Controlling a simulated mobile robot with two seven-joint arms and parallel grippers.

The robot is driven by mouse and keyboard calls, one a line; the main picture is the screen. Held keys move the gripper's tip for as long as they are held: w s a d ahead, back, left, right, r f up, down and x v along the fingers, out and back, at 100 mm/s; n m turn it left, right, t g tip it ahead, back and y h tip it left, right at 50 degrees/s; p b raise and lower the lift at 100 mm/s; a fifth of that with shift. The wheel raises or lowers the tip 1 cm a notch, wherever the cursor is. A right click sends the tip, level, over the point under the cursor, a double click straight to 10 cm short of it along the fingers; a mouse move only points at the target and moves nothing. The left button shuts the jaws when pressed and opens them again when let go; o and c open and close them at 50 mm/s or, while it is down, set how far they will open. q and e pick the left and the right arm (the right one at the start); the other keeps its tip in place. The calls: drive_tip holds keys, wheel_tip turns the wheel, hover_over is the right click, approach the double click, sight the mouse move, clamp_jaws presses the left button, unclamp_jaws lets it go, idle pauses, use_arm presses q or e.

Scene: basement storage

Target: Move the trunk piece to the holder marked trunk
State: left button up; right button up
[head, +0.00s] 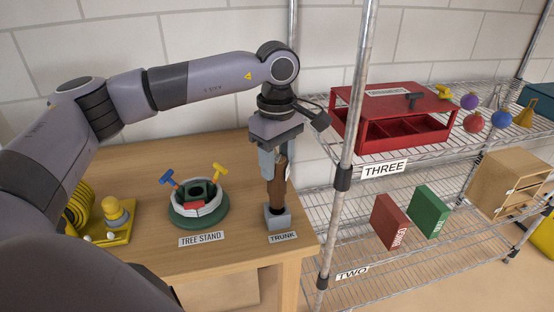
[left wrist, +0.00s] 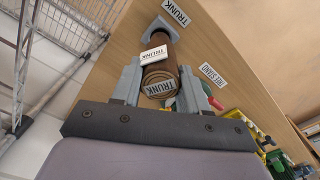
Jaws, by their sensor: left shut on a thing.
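The trunk piece (head: 277,188) is a brown cylinder held upright between the fingers of my left gripper (head: 274,160). In the left wrist view the trunk piece (left wrist: 172,61) shows its end and side labels reading TRUNK, with a grey finger of the gripper (left wrist: 158,88) on each side. The grey holder (head: 278,219) stands on the table behind a TRUNK label. The lower end of the piece is in line with the holder and meets its top in the head view. How deep it sits inside is hidden. My right gripper is not in view.
The tree stand (head: 184,216), with coloured screws, is left of the holder on the wooden table (head: 140,160). A yellow device (head: 112,222) lies farther left. A wire rack's post (head: 343,178) rises close right of the gripper.

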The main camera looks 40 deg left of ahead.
sight(277, 177)
use_arm(q)
drive_tip(key=shift+f+b, duration=1.75)
drive_tip(key=shift+f, duration=0.8)
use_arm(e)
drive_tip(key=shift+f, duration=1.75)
use_arm(q)
drive_tip(key=o, duration=1.2)
drive_tip(key=shift+o, duration=0.2)
drive_tip(key=shift+r, duration=0.45)
wheel_tip(277, 177, up, 6)
drive_tip(key=shift+r, duration=0.15)
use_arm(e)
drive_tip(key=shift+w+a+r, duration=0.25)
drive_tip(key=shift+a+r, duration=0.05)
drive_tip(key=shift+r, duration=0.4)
use_arm(q)
drive_tip(key=shift+d, duration=0.1)
